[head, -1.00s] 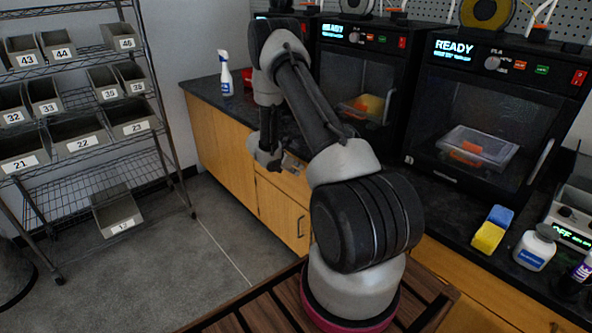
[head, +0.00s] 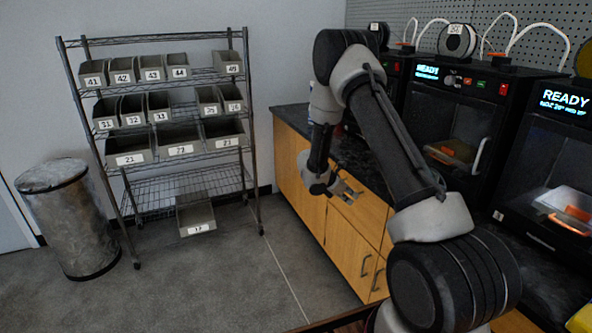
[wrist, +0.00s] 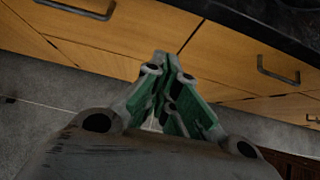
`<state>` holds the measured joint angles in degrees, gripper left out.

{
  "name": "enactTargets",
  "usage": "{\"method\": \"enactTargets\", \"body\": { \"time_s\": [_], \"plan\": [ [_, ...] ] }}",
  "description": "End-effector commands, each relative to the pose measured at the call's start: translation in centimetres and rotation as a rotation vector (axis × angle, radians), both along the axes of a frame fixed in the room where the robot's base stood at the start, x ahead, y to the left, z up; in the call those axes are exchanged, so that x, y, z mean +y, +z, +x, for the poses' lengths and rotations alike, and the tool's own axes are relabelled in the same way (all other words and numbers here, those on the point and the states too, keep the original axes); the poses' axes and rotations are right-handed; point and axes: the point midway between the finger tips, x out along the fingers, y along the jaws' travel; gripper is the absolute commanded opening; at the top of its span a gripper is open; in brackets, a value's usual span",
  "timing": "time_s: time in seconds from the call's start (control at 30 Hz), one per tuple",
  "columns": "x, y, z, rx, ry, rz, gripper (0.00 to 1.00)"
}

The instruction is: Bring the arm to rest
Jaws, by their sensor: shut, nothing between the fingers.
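My gripper (head: 346,190) hangs in front of the wooden cabinet fronts, below the counter's edge. In the wrist view my gripper (wrist: 163,62) shows its green-sided fingers closed together at the tips, with nothing between them. My arm is bent, reaching up from the lower right and folding down to the gripper. Nothing is held.
A wire shelf (head: 180,190) with several numbered grey bins stands at the left, beside a grey trash can (head: 68,217). The dark counter (head: 352,157) holds 3D printers (head: 455,125) at the right. Wooden cabinets (head: 348,240) are close behind my gripper.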

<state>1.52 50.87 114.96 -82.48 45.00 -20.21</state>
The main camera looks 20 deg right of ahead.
Motion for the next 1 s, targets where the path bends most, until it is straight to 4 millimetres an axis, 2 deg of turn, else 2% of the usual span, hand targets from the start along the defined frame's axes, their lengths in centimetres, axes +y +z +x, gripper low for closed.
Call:
{"method": "enactTargets", "body": {
  "time_s": [0.17, 0.27, 0.3, 0.37, 0.5, 0.67, 0.8, 1.0],
  "plan": [
    [-0.3, 0.1, -0.6, -0.028, -0.062, -0.003, 0.0],
    [-0.8, -0.5, -3.5, -0.033, -0.187, 0.004, 0.0],
    [-1.0, -0.8, -5.1, -0.027, -0.244, 0.004, 0.0],
    [-1.2, 0.0, -7.6, -0.041, -0.357, 0.007, 0.0],
    [-0.9, 4.7, -12.3, -0.125, -0.616, 0.029, 0.0],
    [0.4, 10.5, -16.7, -0.235, -0.862, 0.079, 0.0],
    [2.5, 15.9, -21.1, -0.345, -1.08, 0.162, 0.0],
    [6.3, 22.2, -27.1, -0.49, -1.343, 0.341, 0.0]
  ]
}}
